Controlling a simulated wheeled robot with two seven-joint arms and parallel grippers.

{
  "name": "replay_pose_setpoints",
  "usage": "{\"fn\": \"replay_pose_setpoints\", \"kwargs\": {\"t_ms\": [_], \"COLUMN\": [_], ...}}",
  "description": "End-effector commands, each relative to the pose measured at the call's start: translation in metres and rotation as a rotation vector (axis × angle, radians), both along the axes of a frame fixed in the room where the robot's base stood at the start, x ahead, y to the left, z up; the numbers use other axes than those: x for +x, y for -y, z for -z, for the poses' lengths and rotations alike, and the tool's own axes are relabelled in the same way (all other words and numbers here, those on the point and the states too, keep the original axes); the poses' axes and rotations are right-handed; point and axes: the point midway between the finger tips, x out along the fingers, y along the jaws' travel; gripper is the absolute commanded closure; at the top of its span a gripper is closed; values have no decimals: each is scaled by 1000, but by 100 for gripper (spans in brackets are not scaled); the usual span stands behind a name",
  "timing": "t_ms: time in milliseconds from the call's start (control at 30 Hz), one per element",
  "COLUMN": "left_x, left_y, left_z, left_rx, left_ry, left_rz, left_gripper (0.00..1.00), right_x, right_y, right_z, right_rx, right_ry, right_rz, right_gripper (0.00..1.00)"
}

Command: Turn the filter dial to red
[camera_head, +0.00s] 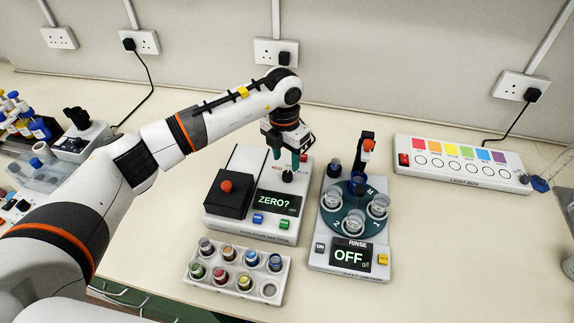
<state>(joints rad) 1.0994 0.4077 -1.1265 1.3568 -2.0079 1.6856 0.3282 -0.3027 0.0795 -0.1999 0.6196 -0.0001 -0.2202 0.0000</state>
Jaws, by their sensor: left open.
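The meter (250,232) is a white box with a black lidded block on its left and a screen reading "ZERO?". A small black knob, which looks like the filter dial (288,177), stands on its upper right. Small coloured lettering, red to the left and blue to the right, shows behind the dial but is partly covered. My left gripper (286,160) points down just above and behind the dial, with its green fingers apart. I cannot tell whether the fingers touch the dial, nor which way the dial points. My right gripper is out of view.
A rinse carousel (350,215) with glass beakers and a screen reading "OFF" is close on the right. A light box (460,165) lies at the back right. The bench between is clear.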

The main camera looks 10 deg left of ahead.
Motion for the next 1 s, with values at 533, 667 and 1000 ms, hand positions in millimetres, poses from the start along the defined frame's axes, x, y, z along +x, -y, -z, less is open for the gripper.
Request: {"fn": "replay_pose_setpoints", "kwargs": {"t_ms": [533,667,1000], "left_x": [-1,-1,-1], "left_y": [2,2,2], "left_z": [55,55,55], "left_rx": [0,-1,0], "left_ry": [0,1,1], "left_rz": [2,2,1], "left_gripper": [54,54,98], "right_x": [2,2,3], "right_y": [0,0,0], "right_z": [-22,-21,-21], "right_rx": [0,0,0], "right_ry": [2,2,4], "right_rz": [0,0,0], "right_gripper": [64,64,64]}}
